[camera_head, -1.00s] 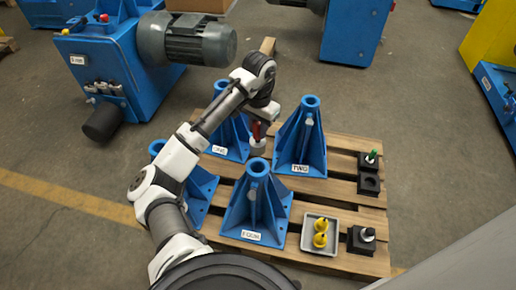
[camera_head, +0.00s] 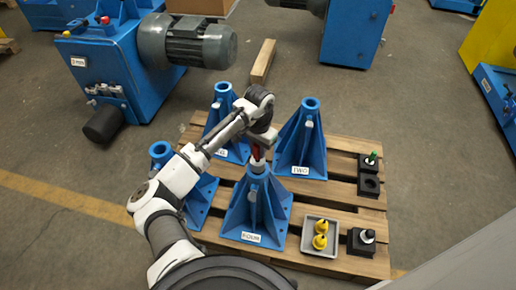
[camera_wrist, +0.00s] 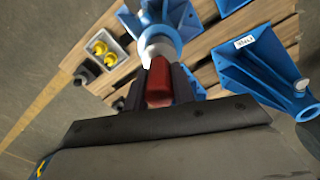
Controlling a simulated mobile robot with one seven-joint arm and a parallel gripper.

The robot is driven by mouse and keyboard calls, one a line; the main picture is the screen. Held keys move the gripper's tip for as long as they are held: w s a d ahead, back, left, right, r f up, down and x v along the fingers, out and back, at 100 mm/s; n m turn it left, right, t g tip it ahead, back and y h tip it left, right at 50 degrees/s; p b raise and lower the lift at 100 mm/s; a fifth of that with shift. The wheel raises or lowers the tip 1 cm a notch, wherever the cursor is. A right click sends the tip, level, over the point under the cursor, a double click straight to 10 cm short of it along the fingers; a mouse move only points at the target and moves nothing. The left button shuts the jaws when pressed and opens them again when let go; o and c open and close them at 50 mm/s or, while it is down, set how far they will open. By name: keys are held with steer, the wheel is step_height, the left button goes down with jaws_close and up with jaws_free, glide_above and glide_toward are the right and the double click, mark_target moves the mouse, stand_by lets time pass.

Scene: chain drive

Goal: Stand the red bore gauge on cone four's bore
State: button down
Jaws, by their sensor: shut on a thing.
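The red bore gauge (camera_head: 256,153) is held upright in my gripper (camera_head: 259,146), over cone four (camera_head: 254,205), the front cone labelled FOUR. The gauge's pale lower end appears at the top ring of the cone. In the wrist view, the red gauge body (camera_wrist: 158,85) sits between the dark fingers of my gripper (camera_wrist: 160,92). Its pale end (camera_wrist: 158,47) overlaps the blue ring of cone four (camera_wrist: 178,32) and hides much of the bore. I cannot tell whether the end touches the rim or has entered the bore.
Cone two (camera_head: 302,145) stands behind right, with other blue cones behind and left (camera_head: 196,190). A grey tray (camera_head: 306,246) with yellow pieces, a black block with a pale-topped piece (camera_head: 361,243) and a green-topped piece (camera_head: 371,158) are on the pallet's right side.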

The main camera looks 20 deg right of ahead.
steer(key=shift+f, duration=0.5)
steer(key=c, duration=1.2)
jaws_free()
steer(key=shift+o, duration=0.2)
step_height(320, 180, up, 13)
steer(key=shift+d+r, duration=0.1)
steer(key=shift+d, duration=0.05)
steer(key=shift+w, duration=0.1)
